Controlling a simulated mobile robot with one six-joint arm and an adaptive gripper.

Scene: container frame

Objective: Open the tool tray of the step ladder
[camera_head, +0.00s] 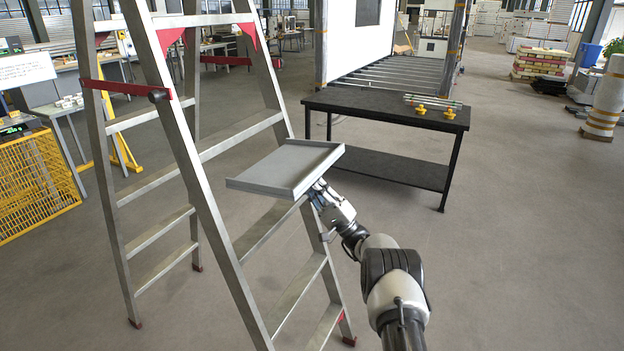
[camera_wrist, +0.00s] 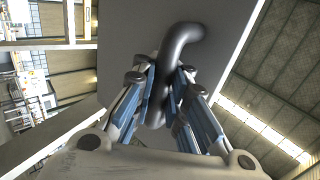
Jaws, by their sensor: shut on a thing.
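The step ladder (camera_head: 215,215) stands at the left in the head view, with grey metal rails and red brackets. Its grey tool tray (camera_head: 283,168) sticks out at about mid-height, lying roughly flat with its low rim facing up. My gripper (camera_head: 318,190) is under the tray's right side. In the wrist view the tray's underside (camera_wrist: 125,45) fills the upper middle. A dark curved handle (camera_wrist: 184,36) hangs from it. My gripper's blue-padded fingers (camera_wrist: 165,80) are shut around the handle's shaft. The joint between tray and ladder is partly hidden.
A black workbench (camera_head: 385,106) with yellow-ended rods (camera_head: 432,104) stands behind the tray. A yellow mesh fence (camera_head: 35,185) is at the far left. The floor to the right of my arm is clear.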

